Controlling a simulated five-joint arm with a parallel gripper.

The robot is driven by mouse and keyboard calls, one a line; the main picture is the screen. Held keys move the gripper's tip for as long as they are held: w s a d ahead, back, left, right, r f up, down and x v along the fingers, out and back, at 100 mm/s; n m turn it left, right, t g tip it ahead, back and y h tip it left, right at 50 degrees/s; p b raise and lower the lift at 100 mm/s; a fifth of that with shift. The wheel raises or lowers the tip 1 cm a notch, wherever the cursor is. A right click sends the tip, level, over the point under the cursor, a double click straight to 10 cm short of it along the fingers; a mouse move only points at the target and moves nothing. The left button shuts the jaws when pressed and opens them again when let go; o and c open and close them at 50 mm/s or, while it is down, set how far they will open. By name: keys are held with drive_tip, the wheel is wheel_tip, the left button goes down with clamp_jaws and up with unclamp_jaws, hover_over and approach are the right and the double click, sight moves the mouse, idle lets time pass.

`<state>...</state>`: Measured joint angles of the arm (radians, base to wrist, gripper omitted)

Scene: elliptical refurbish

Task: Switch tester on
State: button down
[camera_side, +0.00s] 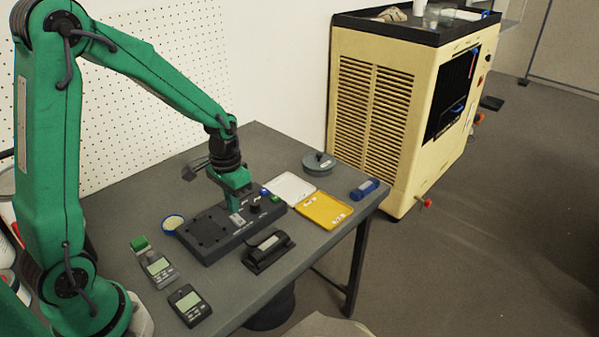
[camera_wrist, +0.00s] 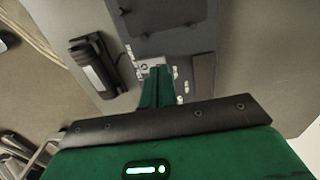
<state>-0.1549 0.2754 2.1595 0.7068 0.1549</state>
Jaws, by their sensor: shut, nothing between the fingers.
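The tester is a dark grey box (camera_side: 208,235) on the bench, with a square plate on its left part and controls on its right part. In the wrist view its dark body (camera_wrist: 165,17) fills the top middle. My gripper (camera_side: 236,210) is over the control part, fingers pointing down. In the wrist view the green fingers (camera_wrist: 157,70) are together and empty, with the tips at a small silver panel (camera_wrist: 144,66) on the tester. The fingers hide part of this panel. I cannot tell whether they touch it, nor which position the switch is in.
A black cradle with a cylinder (camera_side: 267,250) lies close in front of the tester. Two handheld meters (camera_side: 159,269) (camera_side: 189,304) lie at front left. A yellow tray (camera_side: 323,211), a white tray (camera_side: 290,188), a blue cylinder (camera_side: 364,189) and a round grey container (camera_side: 318,164) are at right.

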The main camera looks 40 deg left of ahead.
sight(234, 217)
drive_tip(key=shift+f, duration=0.95)
idle(1.1)
drive_tip(key=shift+r, duration=3.55)
drive_tip(key=s+d+r+t, duration=0.2)
drive_tip(key=s+r, duration=0.4)
drive_tip(key=s+d+r+t, duration=0.3)
drive_tip(key=s+r, duration=0.3)
drive_tip(key=s, duration=0.1)
drive_tip(key=shift+s+d+r+t, duration=0.25)
drive_tip(key=shift+d+r+t, duration=0.05)
drive_tip(key=shift+r, duration=0.1)
